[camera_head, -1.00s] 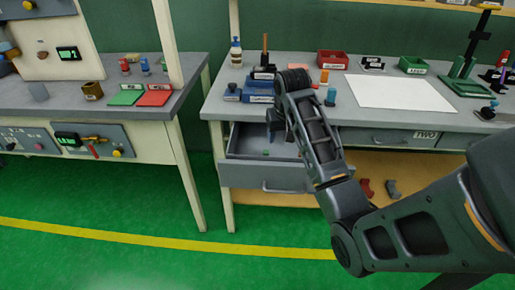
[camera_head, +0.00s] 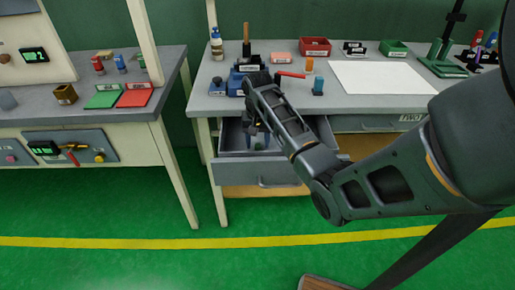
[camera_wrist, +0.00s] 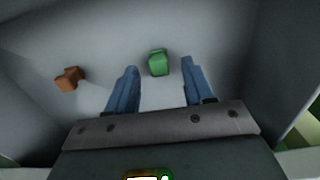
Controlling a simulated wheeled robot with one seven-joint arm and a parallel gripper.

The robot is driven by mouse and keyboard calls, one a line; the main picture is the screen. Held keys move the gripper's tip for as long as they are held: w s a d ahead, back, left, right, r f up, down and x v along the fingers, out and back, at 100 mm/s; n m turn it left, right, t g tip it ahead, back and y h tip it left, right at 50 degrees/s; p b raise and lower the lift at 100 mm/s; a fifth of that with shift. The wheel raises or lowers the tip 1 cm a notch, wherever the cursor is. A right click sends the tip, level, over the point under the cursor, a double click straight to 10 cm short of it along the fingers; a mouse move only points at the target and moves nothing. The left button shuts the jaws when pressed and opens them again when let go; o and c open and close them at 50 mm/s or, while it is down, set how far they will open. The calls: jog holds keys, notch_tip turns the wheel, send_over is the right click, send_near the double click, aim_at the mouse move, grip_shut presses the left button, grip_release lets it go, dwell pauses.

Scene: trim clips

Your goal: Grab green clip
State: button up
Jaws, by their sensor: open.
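The green clip (camera_wrist: 158,62) lies on the floor of the open drawer, in the wrist view. It is a small green block just beyond and between my fingertips. My gripper (camera_wrist: 160,75) is open, with its two blue fingers apart on either side of the clip's line and nothing held. In the head view my gripper (camera_head: 258,136) reaches down into the open drawer (camera_head: 262,174). There the clip cannot be made out behind the gripper and arm.
An orange-brown clip (camera_wrist: 69,78) lies in the drawer to the left of my fingers. The drawer walls stand close around the gripper. Above is the grey worktop (camera_head: 345,100) with a blue vise-like tool (camera_head: 238,80), a red bin (camera_head: 315,47) and a white sheet (camera_head: 380,77).

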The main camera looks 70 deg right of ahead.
jog(key=shift+f, duration=0.1)
grip_shut()
dwell(0.4)
